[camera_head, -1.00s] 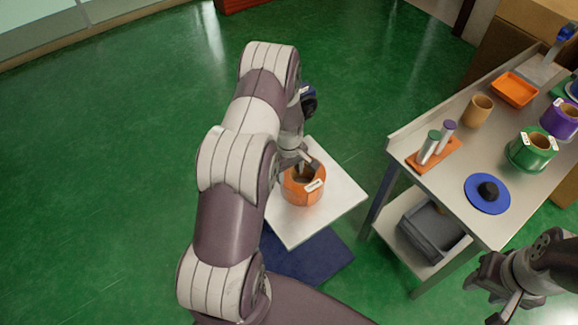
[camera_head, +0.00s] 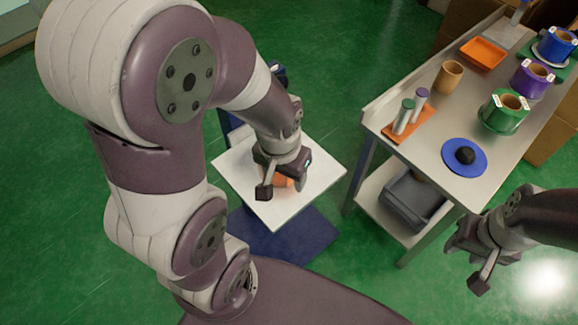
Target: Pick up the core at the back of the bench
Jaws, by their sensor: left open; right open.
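The core (camera_head: 449,76), a tan hollow cylinder, stands upright on the bench (camera_head: 425,150), between the orange tray and the rack of tubes. Nothing holds it. My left gripper (camera_head: 284,178) is open above the white platform (camera_head: 235,170), left of the bench. Below it, an orange roll (camera_head: 277,179) is mostly hidden by the gripper. I cannot tell whether the jaws touch the roll. My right gripper (camera_head: 466,266) is open and empty at the lower right, off the bench's near edge and well away from the core.
The orange tray (camera_head: 483,53) lies behind the core. An orange rack (camera_head: 410,125) with two tubes is in front of it. Green (camera_head: 503,112), purple (camera_head: 532,80) and blue (camera_head: 556,46) rolls stand to the right. A blue disc (camera_head: 464,157) lies nearer; a grey bin (camera_head: 413,197) sits below.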

